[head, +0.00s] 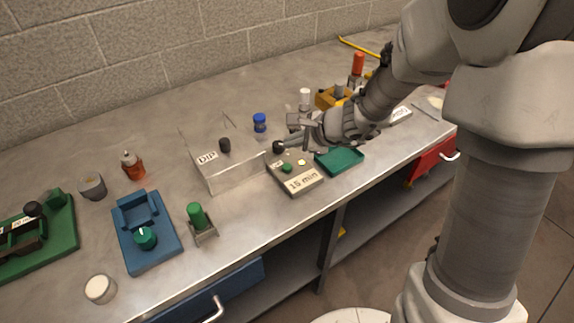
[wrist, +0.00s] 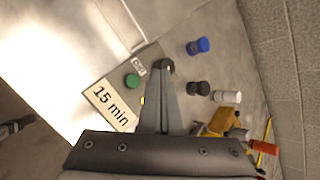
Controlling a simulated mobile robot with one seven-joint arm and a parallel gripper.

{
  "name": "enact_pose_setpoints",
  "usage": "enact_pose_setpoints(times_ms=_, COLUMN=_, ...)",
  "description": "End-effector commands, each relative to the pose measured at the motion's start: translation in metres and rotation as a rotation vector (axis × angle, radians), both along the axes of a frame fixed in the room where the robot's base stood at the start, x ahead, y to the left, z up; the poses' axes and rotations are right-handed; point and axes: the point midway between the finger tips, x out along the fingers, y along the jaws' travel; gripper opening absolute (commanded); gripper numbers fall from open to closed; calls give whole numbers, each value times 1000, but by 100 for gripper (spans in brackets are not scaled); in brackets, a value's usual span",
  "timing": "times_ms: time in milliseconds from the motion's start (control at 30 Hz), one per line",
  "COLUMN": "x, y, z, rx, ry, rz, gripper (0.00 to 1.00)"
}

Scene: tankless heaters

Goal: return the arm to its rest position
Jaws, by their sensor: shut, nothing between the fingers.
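My gripper (head: 294,128) is in the head view above the bench, over the far side of the beige block labelled "15 min" (head: 299,187) and left of the green tray (head: 340,160). In the wrist view its fingers (wrist: 166,82) are together with nothing held between them. The arm comes in from the right and reaches out over the bench. A dark round knob (head: 279,147) shows close to the fingertips; I cannot tell whether they touch it.
A clear box labelled "DIP" (head: 222,178) stands left of the gripper. A blue-capped bottle (head: 260,122), a white bottle (head: 305,97) and a yellow bin (head: 326,98) stand behind. A green cylinder in a holder (head: 198,218) is nearer the front. Space above the bench's left part is free.

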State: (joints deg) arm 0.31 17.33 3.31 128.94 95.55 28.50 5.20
Motion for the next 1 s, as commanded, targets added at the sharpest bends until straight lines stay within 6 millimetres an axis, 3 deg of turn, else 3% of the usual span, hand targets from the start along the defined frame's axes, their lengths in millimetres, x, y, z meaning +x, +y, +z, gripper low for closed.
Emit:
enact_pose_setpoints(times_ms=333, x=-1, y=0, z=2, rx=-3, ry=-5, rz=7, gripper=0)
enact_pose_setpoints(times_ms=467, x=-10, y=3, z=21, rx=-36, ry=-54, rz=85, gripper=0)
enact_pose_setpoints(times_ms=700, x=-65, y=4, z=85, rx=-233, ry=-240, rz=427, gripper=0)
enact_pose_setpoints(times_ms=867, x=-111, y=-9, z=115, rx=-417, ry=-342, rz=661, gripper=0)
enact_pose_setpoints(times_ms=1000, x=-151, y=-30, z=131, rx=-603, ry=-399, rz=844, gripper=0)
